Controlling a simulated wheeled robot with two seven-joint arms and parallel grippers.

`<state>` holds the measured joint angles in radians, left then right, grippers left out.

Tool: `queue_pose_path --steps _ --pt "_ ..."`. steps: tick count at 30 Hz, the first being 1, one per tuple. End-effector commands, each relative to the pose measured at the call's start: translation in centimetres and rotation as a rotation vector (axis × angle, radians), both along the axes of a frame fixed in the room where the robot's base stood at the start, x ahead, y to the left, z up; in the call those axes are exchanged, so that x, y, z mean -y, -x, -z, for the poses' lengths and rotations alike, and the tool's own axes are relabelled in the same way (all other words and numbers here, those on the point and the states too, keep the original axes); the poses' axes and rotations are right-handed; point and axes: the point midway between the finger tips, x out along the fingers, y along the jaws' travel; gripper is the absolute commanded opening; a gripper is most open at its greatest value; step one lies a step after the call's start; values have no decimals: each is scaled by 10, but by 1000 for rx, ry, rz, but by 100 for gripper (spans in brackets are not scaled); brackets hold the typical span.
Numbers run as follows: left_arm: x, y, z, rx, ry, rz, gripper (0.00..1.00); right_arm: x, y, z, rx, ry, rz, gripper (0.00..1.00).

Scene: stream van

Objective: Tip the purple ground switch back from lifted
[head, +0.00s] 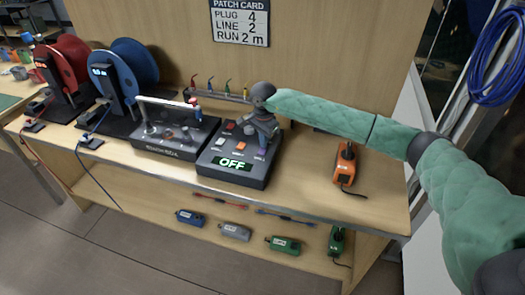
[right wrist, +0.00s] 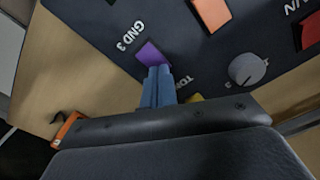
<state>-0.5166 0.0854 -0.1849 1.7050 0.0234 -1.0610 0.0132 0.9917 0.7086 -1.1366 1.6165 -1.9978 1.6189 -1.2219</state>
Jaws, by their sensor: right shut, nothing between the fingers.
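The purple ground switch (right wrist: 151,53) is a flat square rocker beside the label "GND 3" on a dark control box (head: 213,170). The box display reads "OFF" in green. My right gripper (right wrist: 159,72) is shut, its blue fingers together. In the right wrist view its tips are at the lower edge of the purple switch and cover part of it; I cannot tell whether they touch. In the head view the right gripper (head: 262,143) is over the right part of the box and hides most of that switch. My left gripper is not in view.
An orange switch (right wrist: 211,13) and a grey knob (right wrist: 247,69) are near the purple switch. A second device (head: 172,146) with a handle stands left of the box. An orange tool (head: 346,165) lies to the right on the bench. The bench front edge is clear.

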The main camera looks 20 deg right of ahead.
Motion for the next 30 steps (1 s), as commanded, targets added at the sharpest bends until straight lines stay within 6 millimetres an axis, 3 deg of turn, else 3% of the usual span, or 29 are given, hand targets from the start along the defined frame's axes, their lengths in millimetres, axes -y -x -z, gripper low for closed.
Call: queue_pose_path --steps 21,30 --pt "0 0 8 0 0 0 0 0 0 10 -1 0 0 0" --pt "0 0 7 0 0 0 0 0 0 2 0 0 -1 0"
